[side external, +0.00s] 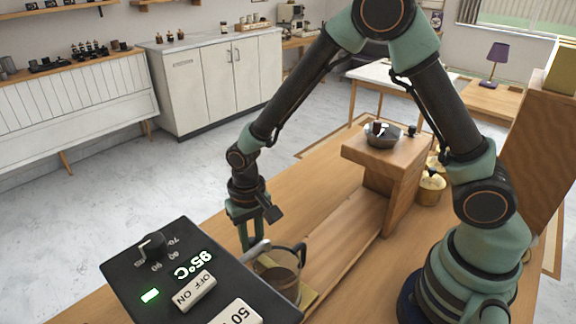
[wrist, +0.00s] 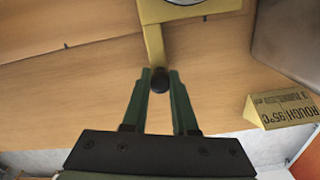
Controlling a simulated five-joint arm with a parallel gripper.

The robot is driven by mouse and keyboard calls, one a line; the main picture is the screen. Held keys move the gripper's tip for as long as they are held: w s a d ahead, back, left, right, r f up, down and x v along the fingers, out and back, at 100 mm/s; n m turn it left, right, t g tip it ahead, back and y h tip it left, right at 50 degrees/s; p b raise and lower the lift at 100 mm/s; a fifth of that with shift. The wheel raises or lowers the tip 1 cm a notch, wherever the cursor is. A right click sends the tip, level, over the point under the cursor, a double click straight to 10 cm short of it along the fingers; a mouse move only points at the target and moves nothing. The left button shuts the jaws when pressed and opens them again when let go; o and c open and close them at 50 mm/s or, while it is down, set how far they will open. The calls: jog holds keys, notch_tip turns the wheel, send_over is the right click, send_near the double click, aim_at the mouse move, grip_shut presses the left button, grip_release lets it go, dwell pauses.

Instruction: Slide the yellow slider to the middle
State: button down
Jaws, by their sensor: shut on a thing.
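The yellow slider (wrist: 196,13) shows at the top of the wrist view as a flat plate with a narrow yellow arm ending in a round black knob (wrist: 160,80). My gripper (wrist: 160,74) has its two green fingers on either side of this knob and is shut on it. In the side view my gripper (side external: 257,238) points down behind the black control panel, and its fingertips are partly hidden. A glass carafe (side external: 279,276) stands on the slider there, and only a yellow corner (side external: 309,298) of the slider shows.
The black panel (side external: 130,270) with a dial, a 95°C display and switches fills the lower left of the side view. A wooden stand (side external: 398,180) holds a dark-topped item to the right. A small sign (wrist: 284,108) reads ROUGH 95°C. Bare counter (wrist: 60,85) lies left of the knob.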

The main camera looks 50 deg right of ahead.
jog(key=d, duration=1.6)
jog(key=shift+d, duration=0.1)
jog(key=c, duration=0.7)
grip_release()
notch_tip(320, 180, up, 12)
jog(key=shift+r, duration=0.15)
